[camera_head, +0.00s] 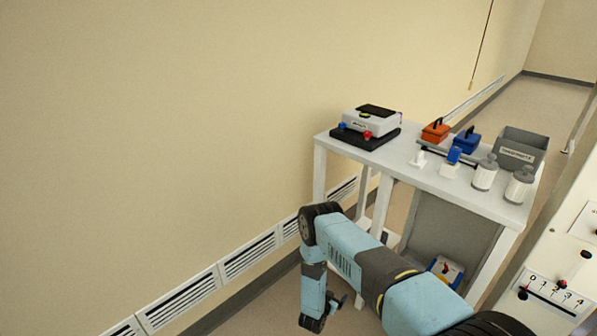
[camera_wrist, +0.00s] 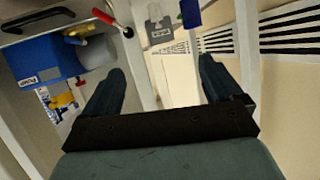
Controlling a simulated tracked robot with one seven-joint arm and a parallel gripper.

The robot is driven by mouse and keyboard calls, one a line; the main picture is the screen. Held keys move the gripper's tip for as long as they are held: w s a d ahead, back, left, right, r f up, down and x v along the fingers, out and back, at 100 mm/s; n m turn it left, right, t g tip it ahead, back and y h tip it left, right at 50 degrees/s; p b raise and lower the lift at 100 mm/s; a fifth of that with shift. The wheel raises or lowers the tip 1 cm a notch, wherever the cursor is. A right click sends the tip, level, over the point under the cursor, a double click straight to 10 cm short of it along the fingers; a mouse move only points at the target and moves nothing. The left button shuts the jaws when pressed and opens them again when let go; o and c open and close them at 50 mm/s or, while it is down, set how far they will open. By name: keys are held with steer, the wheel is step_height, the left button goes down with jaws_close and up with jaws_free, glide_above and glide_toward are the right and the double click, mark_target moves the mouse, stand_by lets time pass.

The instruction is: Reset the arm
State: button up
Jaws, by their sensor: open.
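My arm (camera_head: 340,250) reaches out from the lower right in the head view, bent at the elbow, its last part hanging down beside the white table. My gripper (camera_head: 337,303) is low near the wall vents, partly hidden by my own wrist. In the wrist view my gripper (camera_wrist: 160,72) has its two dark fingers wide apart, with nothing between them. It is open and empty.
A white table (camera_head: 404,166) holds a grey device (camera_head: 371,124), an orange box (camera_head: 435,131), a blue box (camera_head: 466,140), grey-lidded jars (camera_head: 485,174) and a grey bin (camera_head: 520,150). Wall vents (camera_head: 250,257) run along the left. A control panel (camera_head: 550,290) stands at right.

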steer(key=w+a+r+y, duration=0.1)
steer(key=w+a+r, duration=0.1)
steer(key=w+r, duration=0.55)
steer(key=w+a+r+g+y, duration=0.15)
steer(key=w+r, duration=0.25)
steer(key=r, duration=0.6)
steer(key=w+a+r+t+y, duration=0.1)
steer(key=w+a+r+y, duration=0.1)
steer(key=w+r, duration=0.5)
steer(key=s+r+n+g+y, duration=0.2)
steer(key=s+r+n+y, duration=0.1)
steer(key=r, duration=2.8)
steer(key=s+d+r+n+g+y, duration=0.1)
steer(key=s+d+r, duration=0.2)
steer(key=s+r, duration=0.75)
steer(key=s+d+r+n, duration=0.2)
steer(key=s+d+r, duration=0.2)
steer(key=s+r, duration=0.65)
steer(key=s+d+r+g, duration=0.1)
steer(key=s+d+r, duration=0.2)
steer(key=s, duration=1.1)
steer(key=s+d+r+n+g+h, duration=0.1)
steer(key=s+d+r, duration=0.2)
steer(key=s, duration=1.1)
steer(key=shift+d+r, duration=0.4)
steer(key=shift+r, duration=0.15)
steer(key=shift+s+g, duration=0.1)
steer(key=shift+g, duration=0.15)
